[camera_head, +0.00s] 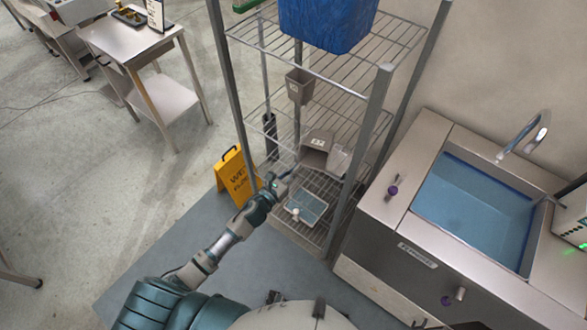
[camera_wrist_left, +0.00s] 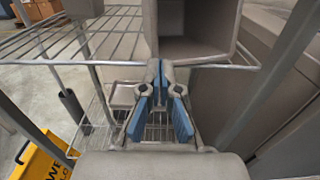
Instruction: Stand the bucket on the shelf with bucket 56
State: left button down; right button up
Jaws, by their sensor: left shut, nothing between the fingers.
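A grey-beige bucket (camera_head: 317,142) with a white label, too small to read surely, is on the middle level of the wire rack. A paler bucket (camera_head: 340,160) is right beside it. A narrow grey bucket (camera_head: 299,87) with a small label is higher, at the rack's left. My left gripper (camera_head: 284,180) is shut and empty, just below and left of the labelled bucket. In the left wrist view the blue-padded fingers (camera_wrist_left: 160,88) are together below a grey bucket (camera_wrist_left: 232,22), whose dark opening faces the camera. Whether they touch is unclear. My right gripper is out of view.
The wire rack (camera_head: 378,100) has slim posts and holds a blue crate (camera_head: 325,22) on top. A pale tray (camera_head: 305,208) is on the lowest level. A yellow wet-floor sign (camera_head: 236,176) stands left of the rack. A sink (camera_head: 475,212) is at right.

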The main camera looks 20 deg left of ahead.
aim_at(310, 153)
pick_arm(q)
jog(key=shift+d, duration=0.15)
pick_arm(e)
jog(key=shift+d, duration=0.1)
pick_arm(q)
jog(key=shift+w, duration=0.15)
jog(key=b+x, duration=0.1)
jog(key=x, duration=0.7)
jog(key=shift+w+f+b, duration=0.2)
jog(key=shift+b, duration=0.15)
jog(key=shift+w, duration=0.25)
jog(key=shift+d+r, duration=0.2)
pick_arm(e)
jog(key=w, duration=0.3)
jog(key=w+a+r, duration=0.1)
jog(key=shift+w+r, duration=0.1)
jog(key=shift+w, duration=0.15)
pick_arm(q)
jog(key=shift+a+f, duration=0.1)
